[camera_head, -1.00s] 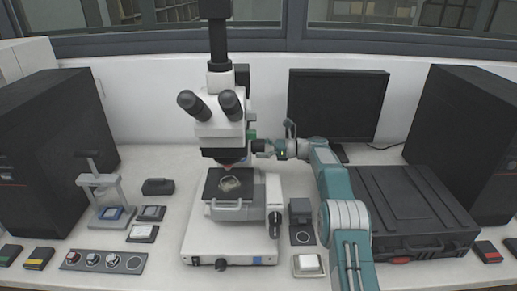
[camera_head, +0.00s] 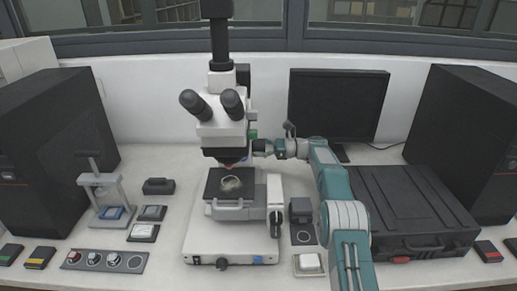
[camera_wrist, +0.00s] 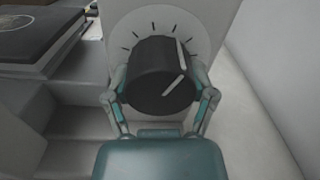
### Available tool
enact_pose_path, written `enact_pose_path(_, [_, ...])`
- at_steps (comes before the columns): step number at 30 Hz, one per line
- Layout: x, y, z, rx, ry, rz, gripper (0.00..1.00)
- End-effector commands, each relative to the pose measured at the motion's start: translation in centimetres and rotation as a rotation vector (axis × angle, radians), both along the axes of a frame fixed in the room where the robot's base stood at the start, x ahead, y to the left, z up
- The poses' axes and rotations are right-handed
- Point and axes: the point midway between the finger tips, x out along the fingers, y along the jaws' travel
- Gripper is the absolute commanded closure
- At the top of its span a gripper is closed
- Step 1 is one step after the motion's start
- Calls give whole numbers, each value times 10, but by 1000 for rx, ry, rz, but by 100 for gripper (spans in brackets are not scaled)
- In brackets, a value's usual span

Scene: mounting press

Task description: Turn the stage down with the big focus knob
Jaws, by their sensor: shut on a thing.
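The big focus knob (camera_wrist: 160,75) is black with white lines, in front of a pale dial (camera_wrist: 130,28) with black tick marks, in the wrist view. My gripper (camera_wrist: 162,92) has its two fingers on opposite sides of the knob and is shut on it. In the head view my gripper (camera_head: 266,148) is at the right side of the white microscope (camera_head: 222,133), and the knob is too small to make out clearly. The dark stage (camera_head: 214,187) sits below the objective, bearing a round clear sample (camera_head: 231,183). Part of the stage (camera_wrist: 45,35) shows at upper left in the wrist view.
A black monitor (camera_head: 338,104) stands behind my arm. A dark case (camera_head: 412,205) lies to its right. A small press (camera_head: 103,190) and a dark strip of round pieces (camera_head: 104,260) are left of the microscope. A white block with a black control (camera_head: 275,218) stands right of the stage.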

Motion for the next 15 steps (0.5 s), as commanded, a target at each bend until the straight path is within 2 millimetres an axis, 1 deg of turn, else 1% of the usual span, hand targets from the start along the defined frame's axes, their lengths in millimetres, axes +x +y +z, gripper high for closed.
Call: enact_pose_path(15, [3,0,1,3,-480,-6,75])
